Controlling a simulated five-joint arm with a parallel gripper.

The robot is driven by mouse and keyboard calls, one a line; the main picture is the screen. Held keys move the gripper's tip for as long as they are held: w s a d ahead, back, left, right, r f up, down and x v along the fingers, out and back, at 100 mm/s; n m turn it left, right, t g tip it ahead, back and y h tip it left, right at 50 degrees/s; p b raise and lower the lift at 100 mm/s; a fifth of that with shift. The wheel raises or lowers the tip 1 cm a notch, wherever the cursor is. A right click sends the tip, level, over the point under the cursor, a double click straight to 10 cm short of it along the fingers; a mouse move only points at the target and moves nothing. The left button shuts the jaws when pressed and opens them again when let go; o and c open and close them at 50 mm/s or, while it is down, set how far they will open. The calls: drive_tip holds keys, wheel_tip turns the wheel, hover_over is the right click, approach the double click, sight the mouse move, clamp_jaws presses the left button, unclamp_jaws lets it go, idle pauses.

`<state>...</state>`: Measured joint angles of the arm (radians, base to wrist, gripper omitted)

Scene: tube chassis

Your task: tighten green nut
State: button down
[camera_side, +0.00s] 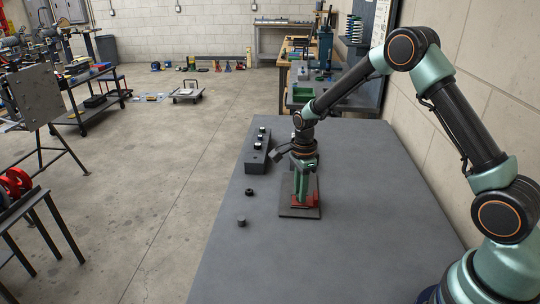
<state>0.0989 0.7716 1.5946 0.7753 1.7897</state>
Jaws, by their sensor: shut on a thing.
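My gripper (303,190) points down at the tube chassis, which stands on a dark base plate (287,212) on the grey table. The chassis shows a red part (311,201) at the lower right of the fingers. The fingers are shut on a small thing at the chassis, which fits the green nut. They hide most of it, and green tones there blend with my gripper, so its thread and seating cannot be made out.
A dark block (256,160) with several small pieces on top stands left of the chassis. Two small dark pieces, one farther back (250,192) and one nearer (241,222), lie near the table's left edge. The table's front and right (350,250) are clear.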

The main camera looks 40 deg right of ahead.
drive_tip(key=shift+m, duration=0.5)
drive_tip(key=m, duration=0.4)
drive_tip(key=shift+f+m, duration=0.1)
drive_tip(key=shift+m, duration=0.5)
drive_tip(key=m, duration=0.5)
drive_tip(key=c, duration=0.9)
unclamp_jaws()
